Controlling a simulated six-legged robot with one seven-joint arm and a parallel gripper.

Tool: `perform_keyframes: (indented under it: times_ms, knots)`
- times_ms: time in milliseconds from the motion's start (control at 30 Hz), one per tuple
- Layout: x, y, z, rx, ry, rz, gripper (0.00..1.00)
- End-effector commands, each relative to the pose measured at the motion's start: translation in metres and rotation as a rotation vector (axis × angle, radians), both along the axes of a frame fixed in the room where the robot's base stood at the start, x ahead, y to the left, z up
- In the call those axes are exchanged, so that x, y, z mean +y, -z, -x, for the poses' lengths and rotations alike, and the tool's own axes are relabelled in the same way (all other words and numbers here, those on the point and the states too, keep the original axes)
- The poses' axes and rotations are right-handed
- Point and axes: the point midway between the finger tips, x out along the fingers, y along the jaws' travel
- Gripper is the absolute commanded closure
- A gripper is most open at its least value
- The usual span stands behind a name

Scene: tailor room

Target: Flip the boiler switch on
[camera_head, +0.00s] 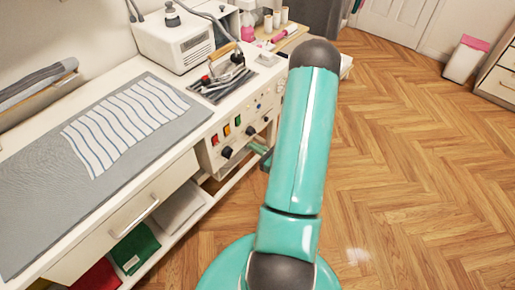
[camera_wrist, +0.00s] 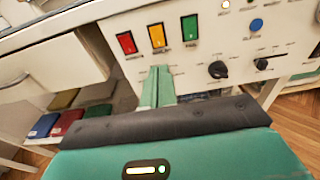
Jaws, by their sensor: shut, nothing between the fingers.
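The ironing station's front panel (camera_wrist: 205,50) carries a red rocker switch (camera_wrist: 127,42), an orange one (camera_wrist: 157,36) and a green one (camera_wrist: 189,29) in a row. The labels under them are too small to read, so I cannot tell which is the boiler switch. The same red (camera_head: 214,140), orange (camera_head: 226,131) and green (camera_head: 238,121) switches show in the head view. My gripper (camera_wrist: 160,71) is shut and empty, its tips just below the orange switch in the wrist view. In the head view my gripper (camera_head: 259,150) is partly hidden by my arm, close to the panel.
Dark knobs (camera_wrist: 218,69) and a blue button (camera_wrist: 256,25) sit right of the switches. The iron (camera_head: 228,75) rests on top near the white boiler box (camera_head: 175,40). A drawer (camera_head: 130,215) and a shelf with folded cloths (camera_head: 135,248) lie left.

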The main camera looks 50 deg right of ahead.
Motion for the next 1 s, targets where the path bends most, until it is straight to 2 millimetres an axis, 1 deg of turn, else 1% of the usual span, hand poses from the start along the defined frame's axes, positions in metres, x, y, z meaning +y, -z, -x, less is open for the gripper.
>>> perform_keyframes:
  times_ms: [33, 300, 400, 500, 667, 1000]
  knots:
    - [0.002, 0.001, -0.012, -0.002, -0.005, 0.000, 1.00]
    - [0.006, 0.008, -0.066, -0.001, -0.006, 0.000, 1.00]
    - [0.006, 0.010, -0.082, -0.001, -0.005, 0.000, 1.00]
    - [0.006, 0.011, -0.094, -0.001, -0.004, -0.001, 1.00]
    - [0.006, 0.012, -0.103, -0.001, -0.002, 0.000, 1.00]
    - [0.005, 0.013, -0.104, -0.004, -0.002, -0.001, 1.00]
